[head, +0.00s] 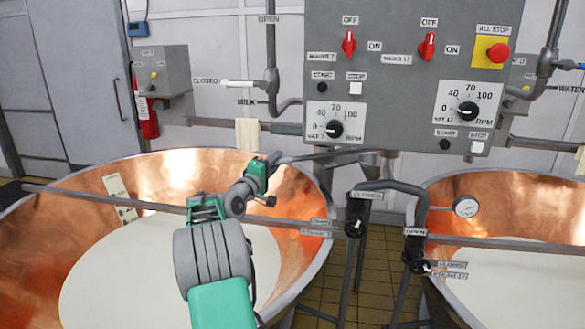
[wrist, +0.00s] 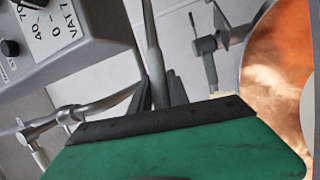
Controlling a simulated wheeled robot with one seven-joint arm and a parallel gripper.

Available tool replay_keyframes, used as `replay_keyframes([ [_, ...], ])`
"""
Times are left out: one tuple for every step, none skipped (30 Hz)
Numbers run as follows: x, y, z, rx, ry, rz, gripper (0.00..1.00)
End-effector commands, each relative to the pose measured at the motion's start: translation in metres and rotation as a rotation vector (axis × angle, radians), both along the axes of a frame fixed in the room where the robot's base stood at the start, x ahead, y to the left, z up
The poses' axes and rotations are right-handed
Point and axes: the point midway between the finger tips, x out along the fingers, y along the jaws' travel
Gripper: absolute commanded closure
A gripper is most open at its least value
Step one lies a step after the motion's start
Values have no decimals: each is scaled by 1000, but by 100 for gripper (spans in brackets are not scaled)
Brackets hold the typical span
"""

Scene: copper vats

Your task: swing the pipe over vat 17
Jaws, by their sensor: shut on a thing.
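The grey swing pipe (head: 330,155) runs left from the post between the two vats, below the control panel. Its free end reaches over the right rim area of the left vat (head: 285,287), labelled vat 7 on its dial. My gripper (head: 275,160) is shut on the pipe near that end; the fingertips are small and hard to make out there. In the wrist view the pipe (wrist: 154,50) passes between the dark fingers of my gripper (wrist: 160,90). Vat 17 (head: 500,190) is the copper vat at right, holding white liquid, with no pipe end over it.
The control panel (head: 395,70) with red switches and dials hangs behind the pipe. A horizontal bar (head: 130,202) crosses the left vat. Bent pipes with valves (head: 415,205) and a round gauge (head: 466,206) stand between the vats. Tiled floor (head: 375,260) shows between them.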

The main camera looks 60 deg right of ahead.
Motion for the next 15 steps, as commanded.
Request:
replay_keyframes([
  [8, 2, -1, 0, -2, 7, 100],
  [10, 2, 0, 0, -2, 8, 100],
  [11, 3, 0, 0, -2, 8, 100],
  [11, 3, 1, 0, -2, 9, 100],
  [11, 3, 1, 0, -2, 9, 100],
  [11, 2, 1, -1, -3, 9, 100],
  [10, 2, 1, -1, -3, 9, 100],
  [10, 2, 1, -1, -3, 9, 100],
  [9, 1, 1, -1, -3, 8, 100],
  [9, 1, 2, -1, -4, 9, 77],
  [9, 1, 1, -1, -4, 9, 75],
  [8, 1, 1, -1, -3, 7, 72],
  [8, 1, 1, -1, -3, 6, 69],
  [7, 0, 1, -1, -3, 5, 67],
  [7, 0, 1, -1, -2, 4, 64],
])
